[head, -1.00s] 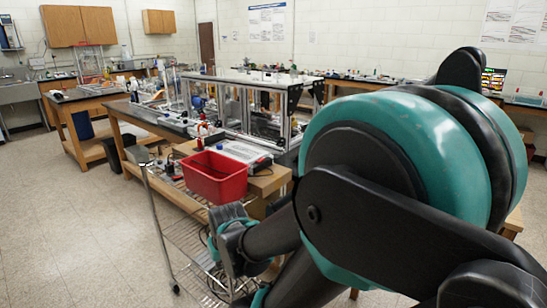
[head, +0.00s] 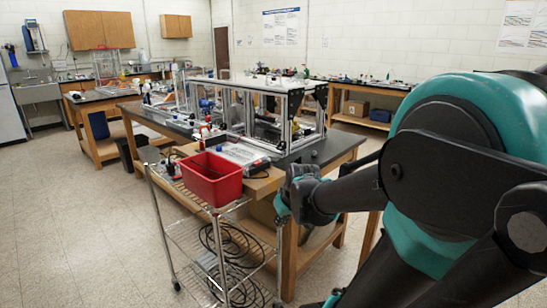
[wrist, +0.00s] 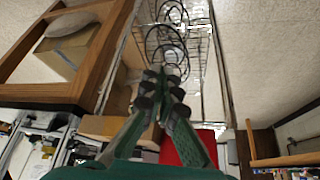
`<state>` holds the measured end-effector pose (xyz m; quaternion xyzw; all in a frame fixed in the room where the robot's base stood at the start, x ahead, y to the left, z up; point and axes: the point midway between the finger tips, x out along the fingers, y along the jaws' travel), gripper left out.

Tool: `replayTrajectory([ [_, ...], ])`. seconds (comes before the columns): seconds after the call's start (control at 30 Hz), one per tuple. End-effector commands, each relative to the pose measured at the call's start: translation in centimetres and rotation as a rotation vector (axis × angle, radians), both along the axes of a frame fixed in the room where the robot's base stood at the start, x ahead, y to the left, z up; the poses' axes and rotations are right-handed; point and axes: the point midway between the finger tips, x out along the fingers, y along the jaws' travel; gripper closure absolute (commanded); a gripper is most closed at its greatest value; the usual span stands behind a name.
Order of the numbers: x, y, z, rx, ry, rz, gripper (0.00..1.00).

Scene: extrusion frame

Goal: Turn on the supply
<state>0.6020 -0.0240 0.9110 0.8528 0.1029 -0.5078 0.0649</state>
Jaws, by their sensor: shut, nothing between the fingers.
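A flat pale grey box-like device (head: 240,154) lies on the bench end behind the red bin and may be the supply; no switch on it can be made out. A small dark and red item (head: 258,164) sits at its right edge. My gripper (wrist: 165,78) shows in the wrist view, its green fingers with dark pads close together and nothing between them. It points down over the wire cart, with the red bin near the lower edge of that view. The fingertips cannot be made out in the head view.
A red bin (head: 211,177) stands at the cart's top, also in the wrist view (wrist: 187,150). Coiled black cables (head: 232,262) lie on the wire cart's lower shelf. A metal-framed clear enclosure (head: 255,108) stands on the bench behind. Floor at left is open.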

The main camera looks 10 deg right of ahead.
Motion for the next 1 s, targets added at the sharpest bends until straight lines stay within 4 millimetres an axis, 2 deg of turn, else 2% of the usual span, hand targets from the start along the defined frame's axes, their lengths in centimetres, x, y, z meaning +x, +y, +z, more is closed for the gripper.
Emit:
replayTrajectory([
  [0.27,7.5,0.5,6.4,-0.016,-0.107,0.149,1.0],
  [0.5,16.5,0.4,15.6,-0.068,-0.268,0.322,1.0],
  [0.6,19.0,0.2,18.5,-0.094,-0.322,0.372,1.0],
  [0.7,20.6,0.0,20.4,-0.113,-0.357,0.403,1.0],
  [0.8,21.3,0.0,21.3,-0.123,-0.375,0.418,1.0],
  [1.0,21.4,-0.1,21.5,-0.126,-0.379,0.422,1.0],
])
